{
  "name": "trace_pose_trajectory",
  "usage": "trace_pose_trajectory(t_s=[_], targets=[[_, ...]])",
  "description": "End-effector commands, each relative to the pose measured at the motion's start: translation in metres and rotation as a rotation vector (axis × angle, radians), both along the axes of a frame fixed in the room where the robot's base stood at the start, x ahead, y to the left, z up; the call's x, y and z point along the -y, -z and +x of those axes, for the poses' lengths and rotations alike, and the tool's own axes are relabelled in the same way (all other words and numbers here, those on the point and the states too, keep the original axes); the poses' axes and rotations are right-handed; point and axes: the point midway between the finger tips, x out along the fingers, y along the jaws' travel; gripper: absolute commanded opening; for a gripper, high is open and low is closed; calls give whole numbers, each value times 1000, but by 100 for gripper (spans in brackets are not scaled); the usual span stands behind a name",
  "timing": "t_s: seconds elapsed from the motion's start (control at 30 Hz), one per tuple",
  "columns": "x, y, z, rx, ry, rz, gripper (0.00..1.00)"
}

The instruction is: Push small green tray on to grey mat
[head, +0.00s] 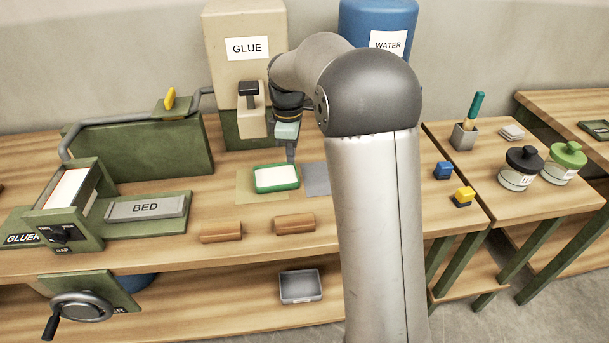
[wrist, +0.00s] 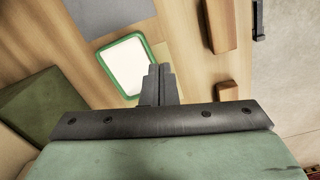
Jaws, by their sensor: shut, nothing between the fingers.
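The small green tray (head: 278,190) has a white surface inside its green rim. In the head view it lies on the yellowish mat (head: 245,186), toward that mat's right side. The grey mat (head: 316,180) lies just right of it, partly hidden by my arm. My gripper (head: 291,157) is shut and empty, pointing down by the tray's back right edge in the head view. In the wrist view the tray (wrist: 121,40) lies beyond the shut fingertips (wrist: 159,68), which overlap its edge. I cannot tell whether they touch. The grey mat (wrist: 108,14) is above the tray there.
Two brown wooden blocks (head: 221,232) (head: 295,224) lie in front of the mats. The glue dispenser (head: 246,75) stands behind the tray, with the water container (head: 378,20) to its right. The grey bed (head: 147,207) is at left. Small blue and yellow items (head: 463,196) are at right.

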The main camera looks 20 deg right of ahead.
Motion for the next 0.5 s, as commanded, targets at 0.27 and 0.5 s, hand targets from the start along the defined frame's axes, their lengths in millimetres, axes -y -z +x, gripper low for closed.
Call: trace_pose_trajectory(t_s=[0.27, 0.5], targets=[[9, 18, 37, -3, -143, 17, 0], [13, 28, 49, -5, -201, 19, 0]])
